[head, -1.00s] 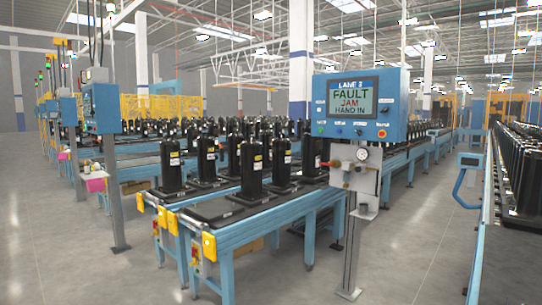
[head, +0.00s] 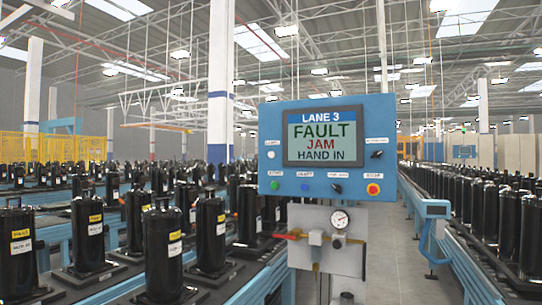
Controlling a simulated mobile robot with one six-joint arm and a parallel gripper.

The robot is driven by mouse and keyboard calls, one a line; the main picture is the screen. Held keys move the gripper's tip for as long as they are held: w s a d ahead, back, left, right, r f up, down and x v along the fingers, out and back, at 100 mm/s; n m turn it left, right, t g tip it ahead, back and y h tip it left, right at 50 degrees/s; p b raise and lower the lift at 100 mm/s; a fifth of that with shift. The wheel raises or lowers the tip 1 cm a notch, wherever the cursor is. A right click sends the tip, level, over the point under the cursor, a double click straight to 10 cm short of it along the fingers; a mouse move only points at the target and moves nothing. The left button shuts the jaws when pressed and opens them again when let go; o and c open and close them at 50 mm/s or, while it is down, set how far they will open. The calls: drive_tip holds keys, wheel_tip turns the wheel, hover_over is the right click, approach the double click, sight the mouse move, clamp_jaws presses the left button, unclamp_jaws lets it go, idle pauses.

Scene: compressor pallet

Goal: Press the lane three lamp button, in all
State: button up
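The blue lane 3 control panel (head: 326,150) stands upright ahead of me. Its screen (head: 323,137) reads "LANE 3 FAULT JAM HAND IN". A pale round button or lamp (head: 271,154) sits left of the screen; its small label is too blurred to read surely. Below the screen are a green button (head: 276,186), a blue button (head: 305,187), a black knob (head: 337,188) and a red button on yellow (head: 373,189). A black switch (head: 377,154) is right of the screen. I cannot read which control is the lamp button. My gripper is not in view.
A pressure gauge (head: 340,219) and a red-handled valve (head: 292,236) are mounted below the panel. Conveyors with black compressors (head: 162,252) fill the left; another compressor row (head: 508,232) runs along the right. A blue stand (head: 434,226) is right of the panel, beside a grey floor aisle (head: 400,268).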

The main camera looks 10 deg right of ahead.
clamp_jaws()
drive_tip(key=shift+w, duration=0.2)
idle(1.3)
